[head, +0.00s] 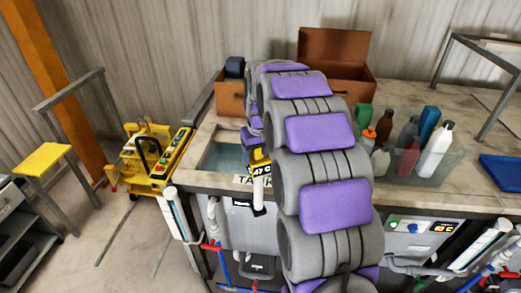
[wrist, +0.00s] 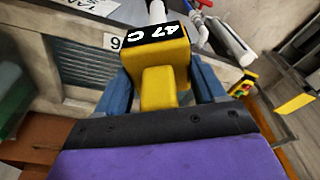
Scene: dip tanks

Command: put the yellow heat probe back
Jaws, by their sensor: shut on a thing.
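The yellow heat probe (wrist: 166,65) is between the two blue fingers of my gripper (wrist: 170,90) in the wrist view. Its black display reads 47 C, and a white stem (wrist: 157,10) extends from its far end. In the head view the probe (head: 259,158) is at the front edge of the left tank (head: 225,160), with its white stem pointing down in front of the tank's face. My gripper (head: 254,139) is shut on the probe's yellow body; my arm hides part of the gripper there. Whether the stem touches anything is unclear.
Brown boxes (head: 335,52) and a bin of bottles (head: 415,155) stand on the bench. A yellow cart (head: 150,160) is on the floor at left. My arm blocks the middle.

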